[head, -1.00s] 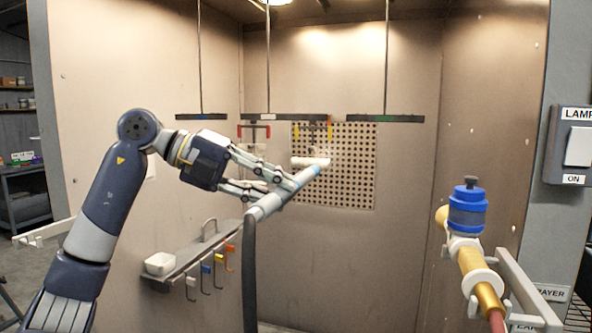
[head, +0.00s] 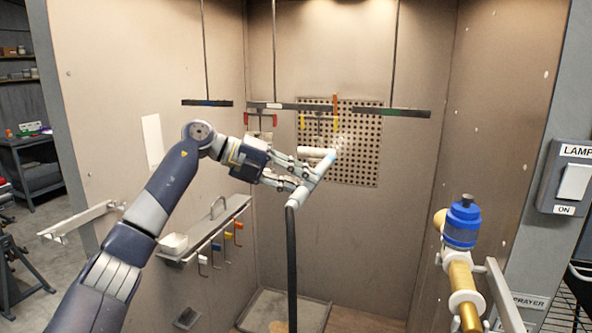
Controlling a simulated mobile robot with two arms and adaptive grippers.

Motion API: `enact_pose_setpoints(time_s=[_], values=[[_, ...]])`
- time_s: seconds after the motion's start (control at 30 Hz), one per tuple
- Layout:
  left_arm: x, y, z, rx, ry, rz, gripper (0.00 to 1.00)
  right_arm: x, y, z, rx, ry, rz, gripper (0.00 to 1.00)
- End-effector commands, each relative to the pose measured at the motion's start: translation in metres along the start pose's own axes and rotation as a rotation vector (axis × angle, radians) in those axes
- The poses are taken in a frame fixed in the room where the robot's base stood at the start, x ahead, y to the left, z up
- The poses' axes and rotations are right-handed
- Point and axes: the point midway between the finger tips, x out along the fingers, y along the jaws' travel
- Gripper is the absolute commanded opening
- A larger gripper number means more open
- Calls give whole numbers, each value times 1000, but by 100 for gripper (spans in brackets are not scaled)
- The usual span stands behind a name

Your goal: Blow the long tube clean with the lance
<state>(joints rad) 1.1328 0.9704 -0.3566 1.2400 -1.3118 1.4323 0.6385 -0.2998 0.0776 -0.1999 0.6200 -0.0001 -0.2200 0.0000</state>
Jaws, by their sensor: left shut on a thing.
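My left gripper (head: 303,179) is shut on the lance (head: 306,188), a pale grey tube with a light blue tip. The lance slants up to the right, and its dark hose hangs straight down. A white tube (head: 311,151) hangs level below the yellow hooks (head: 307,123) of the rack, in front of the perforated panel. The lance tip is at the tube's right end in the picture. I cannot tell whether they touch. A faint pale haze (head: 341,145) shows just beyond the tip. My right gripper is not in view.
Rack bars (head: 392,112) hang on thin rods across the booth. A shelf (head: 214,229) with a white dish (head: 173,243) and coloured hooks is on the left wall. A blue-capped sprayer (head: 461,224) stands at the right. The booth's middle right is free.

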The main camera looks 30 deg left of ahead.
Motion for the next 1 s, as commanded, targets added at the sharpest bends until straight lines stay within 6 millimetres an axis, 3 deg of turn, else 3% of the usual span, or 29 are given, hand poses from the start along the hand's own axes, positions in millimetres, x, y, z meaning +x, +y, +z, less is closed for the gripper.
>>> enact_pose_setpoints(time_s=[0.37,1.0], values=[[0,2,9,0,-1,-1,12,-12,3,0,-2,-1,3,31],[-32,18,22,0,-1,-1,12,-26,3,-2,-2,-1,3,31]])
